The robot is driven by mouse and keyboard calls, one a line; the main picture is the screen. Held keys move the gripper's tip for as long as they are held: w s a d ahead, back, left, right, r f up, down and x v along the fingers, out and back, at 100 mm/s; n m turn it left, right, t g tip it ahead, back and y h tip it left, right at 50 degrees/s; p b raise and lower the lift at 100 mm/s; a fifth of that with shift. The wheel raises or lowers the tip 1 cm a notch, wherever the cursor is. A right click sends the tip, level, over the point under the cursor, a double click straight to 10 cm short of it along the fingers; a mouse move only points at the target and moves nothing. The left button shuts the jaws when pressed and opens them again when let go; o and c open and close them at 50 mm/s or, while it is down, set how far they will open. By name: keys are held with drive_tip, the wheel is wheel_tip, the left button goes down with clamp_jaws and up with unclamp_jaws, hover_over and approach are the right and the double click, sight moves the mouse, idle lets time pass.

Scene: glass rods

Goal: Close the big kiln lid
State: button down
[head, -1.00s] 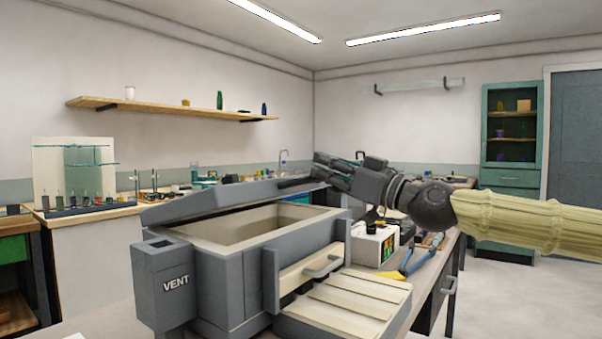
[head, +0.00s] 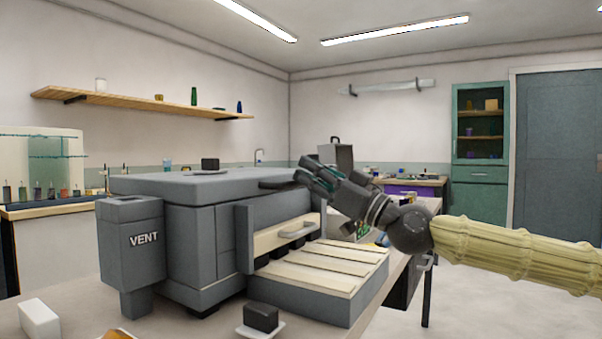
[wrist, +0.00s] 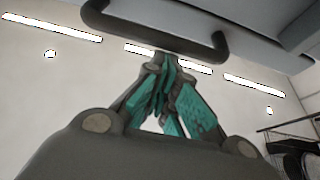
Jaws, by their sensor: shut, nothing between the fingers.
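The big grey kiln (head: 188,250) stands on the bench in the head view. Its lid (head: 180,184) lies level on the body, with no opening visible between them. The dark lid handle (head: 280,184) sticks out at the lid's right edge. My gripper (head: 303,172) is at the handle's outer end, its teal-padded fingers pointing towards the lid. In the wrist view the fingers (wrist: 168,88) are together and empty, just below the handle (wrist: 155,40). I cannot tell whether they touch it.
A grey vent box (head: 130,255) is on the kiln's left side. A slatted tray (head: 320,268) sits in front of the kiln, below my arm. A white block (head: 40,318) and a small dark block (head: 261,316) lie near the bench front. Open floor is at the right.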

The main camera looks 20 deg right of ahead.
drive_tip(key=shift+s+f+b, duration=0.1)
drive_tip(key=shift+f+b, duration=0.25)
drive_tip(key=shift+f, duration=0.2)
drive_tip(key=shift+f, duration=0.3)
wheel_tip(320, 180, up, 5)
drive_tip(key=s+p, duration=0.1)
drive_tip(key=p, duration=0.1)
drive_tip(key=p+v, duration=0.2)
drive_tip(key=v, duration=0.8)
drive_tip(key=shift+w+d+f, duration=0.25)
drive_tip(key=shift+f, duration=0.2)
